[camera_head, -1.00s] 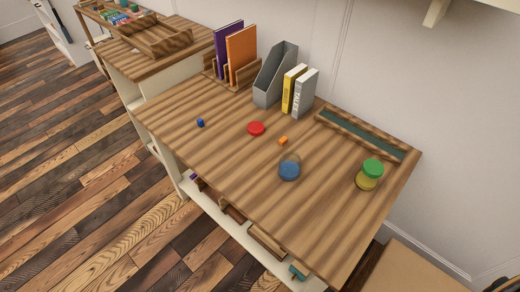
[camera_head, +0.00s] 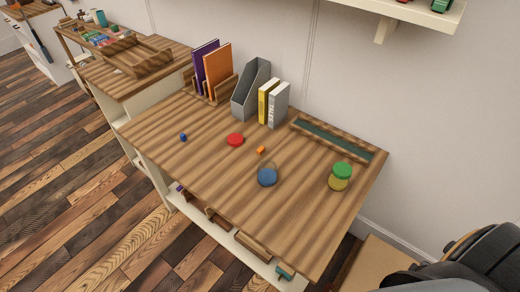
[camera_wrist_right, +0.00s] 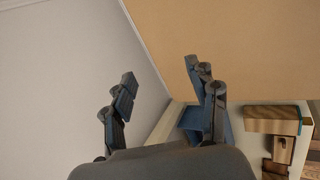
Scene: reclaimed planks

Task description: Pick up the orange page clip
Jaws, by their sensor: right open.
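The small orange page clip (camera_head: 261,150) lies on the striped wooden tabletop (camera_head: 215,180), between a flat round red object (camera_head: 235,140) and a round blue object (camera_head: 267,176). Nothing covers it in the head view, and it does not show in the right wrist view. My right gripper (camera_wrist_right: 160,72) is open and empty in the right wrist view, with its fingers well apart, away from the clip. A dark part of my right arm shows at the lower right of the head view. My left gripper is not in view.
A green-lidded jar (camera_head: 341,172) stands near the right end. A long tray (camera_head: 331,141), books (camera_head: 273,102), a grey file holder (camera_head: 252,90) and a wooden rack (camera_head: 213,88) line the back. A small blue object (camera_head: 183,137) lies left. The front tabletop is clear.

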